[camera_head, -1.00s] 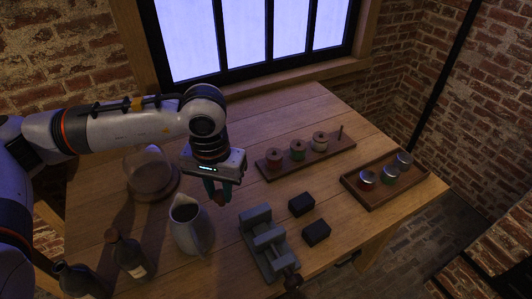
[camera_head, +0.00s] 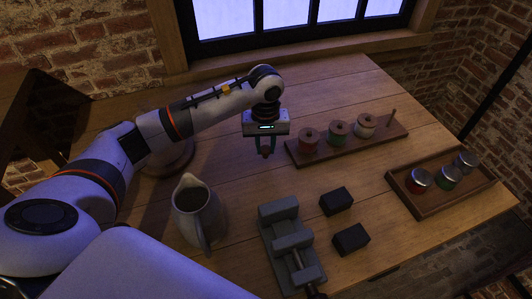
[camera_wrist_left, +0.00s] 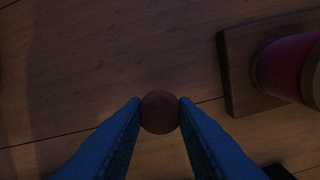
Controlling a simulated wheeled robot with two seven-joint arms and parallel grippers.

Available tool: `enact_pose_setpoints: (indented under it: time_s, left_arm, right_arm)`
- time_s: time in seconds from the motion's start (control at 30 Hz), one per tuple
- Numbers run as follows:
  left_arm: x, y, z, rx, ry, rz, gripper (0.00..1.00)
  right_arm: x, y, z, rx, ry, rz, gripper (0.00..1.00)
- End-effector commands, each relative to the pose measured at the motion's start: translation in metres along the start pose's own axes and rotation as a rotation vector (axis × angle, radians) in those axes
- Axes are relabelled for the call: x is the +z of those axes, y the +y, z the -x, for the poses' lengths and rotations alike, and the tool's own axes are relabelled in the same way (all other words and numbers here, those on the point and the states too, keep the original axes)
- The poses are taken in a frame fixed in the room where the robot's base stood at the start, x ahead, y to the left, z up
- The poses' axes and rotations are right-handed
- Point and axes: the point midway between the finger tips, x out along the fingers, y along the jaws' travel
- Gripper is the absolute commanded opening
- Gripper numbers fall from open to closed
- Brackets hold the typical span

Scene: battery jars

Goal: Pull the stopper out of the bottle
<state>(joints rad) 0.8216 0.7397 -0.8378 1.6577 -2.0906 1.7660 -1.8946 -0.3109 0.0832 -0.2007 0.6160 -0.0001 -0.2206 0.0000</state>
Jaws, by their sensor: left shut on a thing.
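My left gripper (camera_head: 265,150) is over the wooden table, left of the spool board. Its blue fingers are shut on a small round brown stopper (camera_wrist_left: 160,112), which shows between the fingertips in the left wrist view. Bare table planks lie beneath it. No bottle can be made out now in the head view; my left arm covers the lower left, where dark bottles stood earlier. My right gripper is not in view.
A grey pitcher (camera_head: 196,214) stands front-left of the gripper. A spool board (camera_head: 306,160) is to the right, a tray of jars (camera_head: 407,199) farther right. A grey vise (camera_head: 282,240) and two black blocks (camera_head: 336,201) (camera_head: 350,239) are in front.

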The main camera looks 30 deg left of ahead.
Motion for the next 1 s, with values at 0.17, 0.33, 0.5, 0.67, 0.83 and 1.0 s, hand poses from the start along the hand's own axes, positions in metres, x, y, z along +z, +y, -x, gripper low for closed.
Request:
enact_pose_setpoints:
  time_s: [0.17,0.33,0.5,0.67,0.83,1.0]
  left_arm:
    - [-0.001,0.000,-0.015,0.001,0.002,0.001,0.00]
    - [-0.001,0.000,-0.038,0.000,0.002,0.000,0.00]
    - [0.000,0.000,-0.040,-0.002,-0.002,-0.001,0.00]
    - [0.000,0.000,-0.043,-0.001,-0.002,-0.001,0.00]
    - [0.000,0.000,-0.044,-0.001,-0.002,-0.001,0.40]
    - [0.000,0.000,-0.044,-0.001,-0.001,-0.001,0.47]
  right_arm:
    - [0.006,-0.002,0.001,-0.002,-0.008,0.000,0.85]
    - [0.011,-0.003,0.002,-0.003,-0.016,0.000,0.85]
    - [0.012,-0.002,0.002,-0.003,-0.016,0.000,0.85]
    - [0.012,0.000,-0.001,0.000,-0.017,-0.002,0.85]
    - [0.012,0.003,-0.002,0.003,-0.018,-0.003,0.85]
    - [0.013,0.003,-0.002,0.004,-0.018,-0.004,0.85]
